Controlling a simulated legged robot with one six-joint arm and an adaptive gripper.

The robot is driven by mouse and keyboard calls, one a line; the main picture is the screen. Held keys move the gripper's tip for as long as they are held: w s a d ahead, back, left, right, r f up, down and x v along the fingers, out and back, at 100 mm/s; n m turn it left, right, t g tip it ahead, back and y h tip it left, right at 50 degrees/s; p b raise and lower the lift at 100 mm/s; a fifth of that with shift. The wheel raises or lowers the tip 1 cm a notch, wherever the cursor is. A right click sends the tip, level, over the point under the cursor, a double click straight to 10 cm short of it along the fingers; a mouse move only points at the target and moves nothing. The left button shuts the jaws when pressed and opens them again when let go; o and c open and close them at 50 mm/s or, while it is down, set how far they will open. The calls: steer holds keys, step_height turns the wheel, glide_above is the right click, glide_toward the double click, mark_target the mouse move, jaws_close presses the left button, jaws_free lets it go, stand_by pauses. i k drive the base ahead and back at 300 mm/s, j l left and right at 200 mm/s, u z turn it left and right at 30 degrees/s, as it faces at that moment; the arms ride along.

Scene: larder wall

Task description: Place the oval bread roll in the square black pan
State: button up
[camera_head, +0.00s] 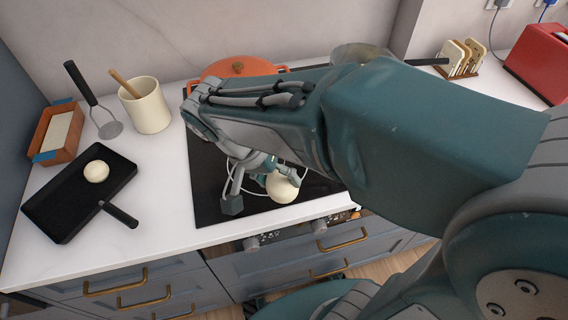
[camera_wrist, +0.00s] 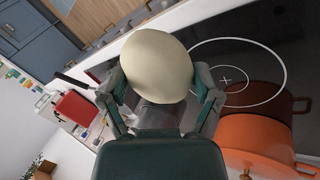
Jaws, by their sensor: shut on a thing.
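My gripper (camera_head: 274,178) is shut on a pale cream oval bread roll (camera_head: 284,189), held over the black cooktop. In the wrist view the oval roll (camera_wrist: 157,66) sits between the two fingers of my gripper (camera_wrist: 160,92), one on each side. The square black pan (camera_head: 68,205) lies on the white counter at the left, its handle pointing to the lower right. A second pale, rounder roll (camera_head: 96,171) sits in the pan, toward its back. My gripper is well to the right of the pan, apart from it.
Behind the pan stand a wooden box (camera_head: 46,152), a masher (camera_head: 92,98) and a cream utensil crock (camera_head: 147,107). An orange pot (camera_head: 237,68) is at the cooktop's back; it also shows in the wrist view (camera_wrist: 255,137). A toast rack and red toaster (camera_head: 541,62) stand far right.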

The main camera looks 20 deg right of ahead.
mark_target(66, 207)
steer(key=j+u, duration=0.15)
steer(key=j, duration=0.6)
steer(key=j+u, duration=0.1)
steer(key=j, duration=0.7)
steer(key=i+j+u, duration=0.15)
steer(key=j, duration=0.6)
